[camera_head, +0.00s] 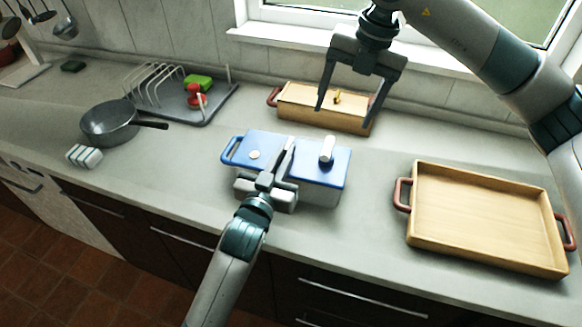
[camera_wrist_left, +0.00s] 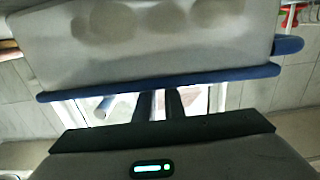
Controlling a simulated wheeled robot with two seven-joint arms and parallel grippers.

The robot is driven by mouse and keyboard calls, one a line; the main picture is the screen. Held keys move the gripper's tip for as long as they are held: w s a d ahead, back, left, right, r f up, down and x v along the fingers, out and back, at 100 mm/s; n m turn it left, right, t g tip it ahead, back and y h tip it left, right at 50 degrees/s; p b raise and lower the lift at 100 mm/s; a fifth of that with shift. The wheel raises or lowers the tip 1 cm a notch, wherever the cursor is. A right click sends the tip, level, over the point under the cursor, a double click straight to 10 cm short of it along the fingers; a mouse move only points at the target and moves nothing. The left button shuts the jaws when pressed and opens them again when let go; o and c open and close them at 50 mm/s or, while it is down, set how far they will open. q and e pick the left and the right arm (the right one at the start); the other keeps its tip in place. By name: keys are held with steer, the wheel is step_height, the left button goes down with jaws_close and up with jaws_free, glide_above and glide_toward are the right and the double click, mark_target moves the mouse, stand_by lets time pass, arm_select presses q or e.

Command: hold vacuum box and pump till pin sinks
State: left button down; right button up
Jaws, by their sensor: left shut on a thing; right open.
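The vacuum box (camera_head: 268,146) has a blue lid, a pale body and a blue handle at its left end; it stands upright on the counter. A white upright pump knob (camera_head: 327,150) rises from the lid's right part. A small round white piece (camera_head: 254,154), perhaps the pin, is on the lid's left part; its height is unclear. My left gripper (camera_head: 280,166) is shut on the box's near edge. The left wrist view shows the box's pale side and blue rim (camera_wrist_left: 160,82) close up. My right gripper (camera_head: 345,114) is open and empty, behind and above the box.
A wooden tray with red handles (camera_head: 490,215) lies to the right. A wooden box with a small yellow knob (camera_head: 300,102) stands behind, partly covered by my right gripper. A pan (camera_head: 108,122), a dish rack (camera_head: 205,108) and white blocks (camera_head: 84,156) are left.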

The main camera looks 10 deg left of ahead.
step_height(320, 180, up, 9)
steer(key=d, duration=0.1)
steer(key=shift+s+d, duration=0.15)
steer(key=shift+d, duration=0.2)
steer(key=shift+f, duration=0.15)
arm_select(q)
steer(key=c, duration=1.8)
jaws_free()
steer(key=shift+o, duration=0.2)
steer(key=shift+s, duration=0.1)
steer(key=v, duration=1.1)
steer(key=shift+s, duration=0.4)
steer(key=shift+a, duration=0.15)
step_height(320, 180, up, 6)
steer(key=p, duration=0.6)
arm_select(e)
step_height(320, 180, up, 6)
steer(key=shift+r, duration=0.2)
